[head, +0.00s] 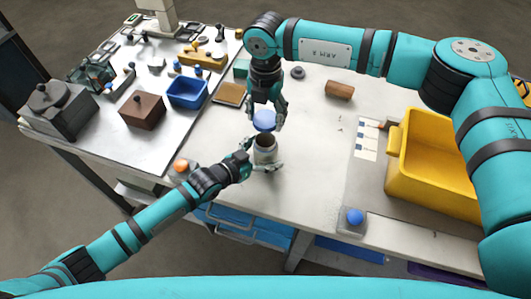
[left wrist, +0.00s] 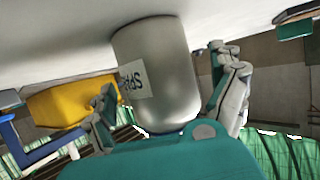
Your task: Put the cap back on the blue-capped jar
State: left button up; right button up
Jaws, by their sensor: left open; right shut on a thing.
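The grey jar (head: 265,153) stands upright on the white table, with its dark open mouth facing up. My right gripper (head: 265,112) points down above the jar and is shut on the blue cap (head: 264,121). The cap is over the jar's mouth, and a small gap seems to show between them. My left gripper (head: 260,157) is at the jar from the left and front, open, with its fingers on either side of it. In the left wrist view the jar (left wrist: 160,75) appears upside down between the two fingers, with a pale label. Finger contact cannot be told.
A yellow bin (head: 434,165) stands at the right. A blue bin (head: 188,92), a brown box (head: 142,110) and a tan tray (head: 230,93) are at the left. A brown block (head: 339,89) lies behind. A blue button (head: 355,217) sits near the front edge.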

pick_arm(q)
jog(key=shift+w+d+f, duration=0.2)
jog(key=shift+w+d, duration=0.15)
jog(key=c, duration=1.8)
pick_arm(e)
send_over(265, 135)
jog(key=s, duration=0.3)
jog(key=shift+w+f, duration=0.2)
jog(key=shift+f, duration=2.3)
jog(key=shift+f, duration=0.85)
jog(key=shift+f, duration=0.6)
